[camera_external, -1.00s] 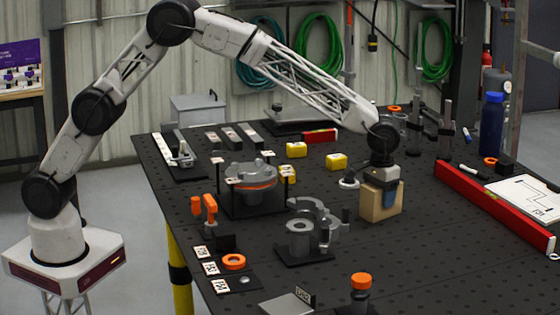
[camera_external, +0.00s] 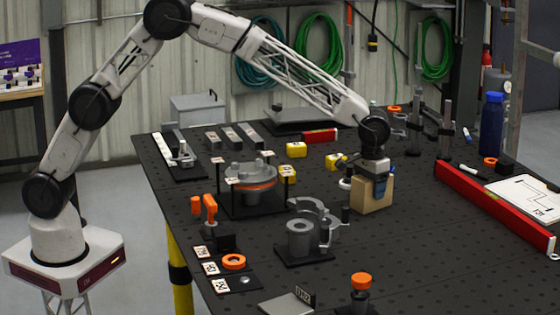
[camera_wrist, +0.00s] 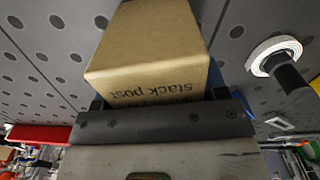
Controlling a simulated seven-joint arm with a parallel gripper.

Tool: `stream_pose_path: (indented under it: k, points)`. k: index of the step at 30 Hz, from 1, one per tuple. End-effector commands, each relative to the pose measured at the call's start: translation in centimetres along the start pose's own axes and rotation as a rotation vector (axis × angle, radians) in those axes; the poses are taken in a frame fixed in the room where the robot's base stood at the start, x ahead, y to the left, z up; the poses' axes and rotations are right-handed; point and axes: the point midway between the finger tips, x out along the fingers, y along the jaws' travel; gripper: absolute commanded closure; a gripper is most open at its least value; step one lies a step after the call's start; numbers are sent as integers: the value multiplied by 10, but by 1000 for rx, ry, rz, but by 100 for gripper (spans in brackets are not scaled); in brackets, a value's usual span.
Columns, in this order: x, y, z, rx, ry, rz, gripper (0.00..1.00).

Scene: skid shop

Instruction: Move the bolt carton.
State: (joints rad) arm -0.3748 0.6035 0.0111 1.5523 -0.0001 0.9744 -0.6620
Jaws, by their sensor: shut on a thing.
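The bolt carton is a tan cardboard box (camera_external: 371,196) on or just above the black perforated table, right of centre in the external view. In the wrist view the carton (camera_wrist: 150,50) fills the top middle and bears upside-down print that reads "stack post". My gripper (camera_external: 377,185) is over the carton from above and shut on it. In the wrist view the gripper (camera_wrist: 160,100) meets the carton's near end, with fingers at its sides. Whether the carton's underside touches the table is hard to tell.
A grey ring-shaped fixture (camera_external: 303,240) stands left and in front of the carton. Yellow blocks (camera_external: 296,150) lie behind it. A long red level (camera_external: 490,203) and a blue bottle (camera_external: 492,125) are to the right. The black table (camera_external: 420,260) is clear at front right.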

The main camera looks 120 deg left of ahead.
Motion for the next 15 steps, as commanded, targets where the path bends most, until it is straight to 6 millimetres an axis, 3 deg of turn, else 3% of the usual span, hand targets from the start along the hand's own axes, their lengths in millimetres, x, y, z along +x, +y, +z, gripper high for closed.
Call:
stream_pose_path:
  k: [5, 6, 12, 15]
  points:
    - [1, 0, 0, 0, -1, -1, 73]
    - [1, 0, 0, 0, -1, -1, 33]
    - [0, 0, 0, 0, -1, -1, 4]
    - [0, 0, 0, 0, 0, 0, 4]
